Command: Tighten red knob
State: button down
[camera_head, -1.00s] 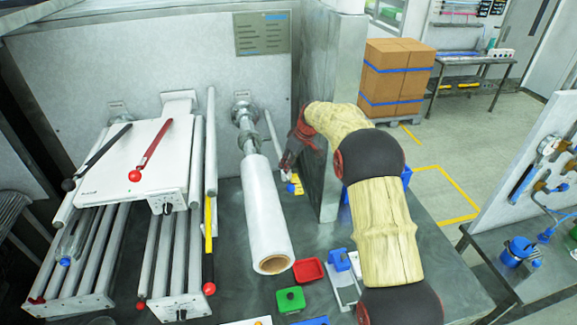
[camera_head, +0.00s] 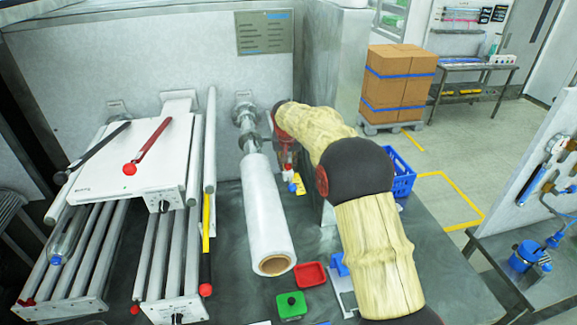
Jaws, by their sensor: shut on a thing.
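My gripper (camera_head: 287,163) points down in the gap between the white roll (camera_head: 265,215) and the grey metal post. It is small in the picture and partly blurred. It is shut on a small red part at its tips, which looks like the red knob, but the fingers largely hide it. A pale piece with a blue end (camera_head: 292,187) sits just below the tips, beside a yellow tag (camera_head: 299,185). I cannot tell whether the knob has turned.
The roll sits on a spindle close to the left of my gripper. The grey post (camera_head: 335,100) stands close to the right. A white machine with levers (camera_head: 140,165) is at left. Red (camera_head: 311,274) and green (camera_head: 290,305) trays lie in front; a blue crate (camera_head: 403,178) is behind my arm.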

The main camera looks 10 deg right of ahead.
jog(key=m+h, duration=0.1)
jog(key=m, duration=0.2)
jog(key=m+g+h+b, duration=0.1)
jog(key=m, duration=0.1)
jog(key=shift+w+a+r+m, duration=0.1)
jog(key=shift+w+a+m, duration=0.1)
jog(key=shift+m, duration=0.2)
dwell(0.4)
jog(key=c, duration=1.6)
grip_release()
jog(key=shift+c, duration=0.2)
jog(key=v, duration=1.2)
jog(key=shift+w, duration=0.1)
